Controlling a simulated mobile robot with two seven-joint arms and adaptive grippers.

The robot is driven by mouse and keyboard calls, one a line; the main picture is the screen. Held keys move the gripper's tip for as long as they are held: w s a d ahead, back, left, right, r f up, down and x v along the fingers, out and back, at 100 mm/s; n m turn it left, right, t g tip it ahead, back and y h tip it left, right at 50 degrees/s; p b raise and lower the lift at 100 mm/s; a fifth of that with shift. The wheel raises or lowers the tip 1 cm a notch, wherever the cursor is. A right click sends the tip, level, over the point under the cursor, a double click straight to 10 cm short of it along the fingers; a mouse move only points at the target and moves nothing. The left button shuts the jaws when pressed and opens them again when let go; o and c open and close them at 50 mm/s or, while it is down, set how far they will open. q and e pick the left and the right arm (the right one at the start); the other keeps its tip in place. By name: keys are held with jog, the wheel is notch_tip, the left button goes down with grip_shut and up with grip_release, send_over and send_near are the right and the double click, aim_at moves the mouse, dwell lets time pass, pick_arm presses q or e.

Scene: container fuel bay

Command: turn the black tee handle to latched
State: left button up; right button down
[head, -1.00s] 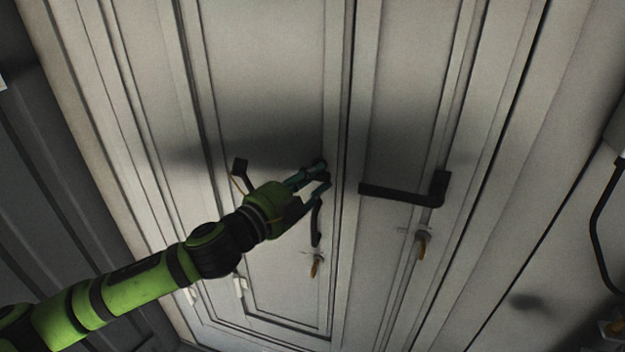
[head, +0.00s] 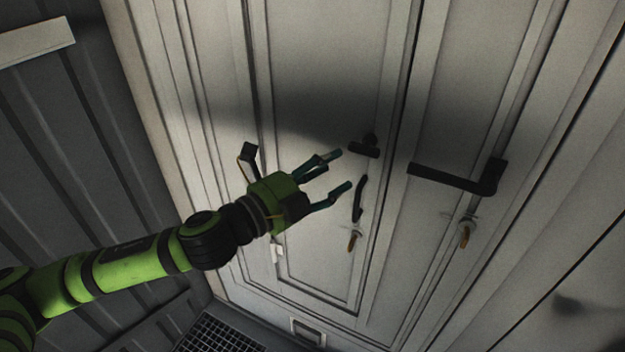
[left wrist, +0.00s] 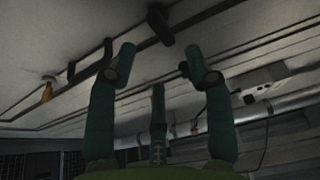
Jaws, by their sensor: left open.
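The black tee handle (head: 364,149) sits on the left pale door near its right edge. In the head view its bar lies roughly level, dipping slightly to the right. My left gripper (head: 340,171) is open and empty, its fingertips just left of and below the tee handle with a gap between. In the left wrist view the tee handle (left wrist: 160,22) shows at the top, beyond and between the spread fingers (left wrist: 160,58); nothing is between them. My right gripper is not in view.
A black curved pull handle (head: 358,198) is just below the tee, close to my lower finger. A key with an orange tag (head: 353,241) hangs under it. The right door has a long black lever (head: 455,180) and another tagged key (head: 465,236).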

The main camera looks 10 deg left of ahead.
pick_arm(q)
jog(key=shift+v, duration=2)
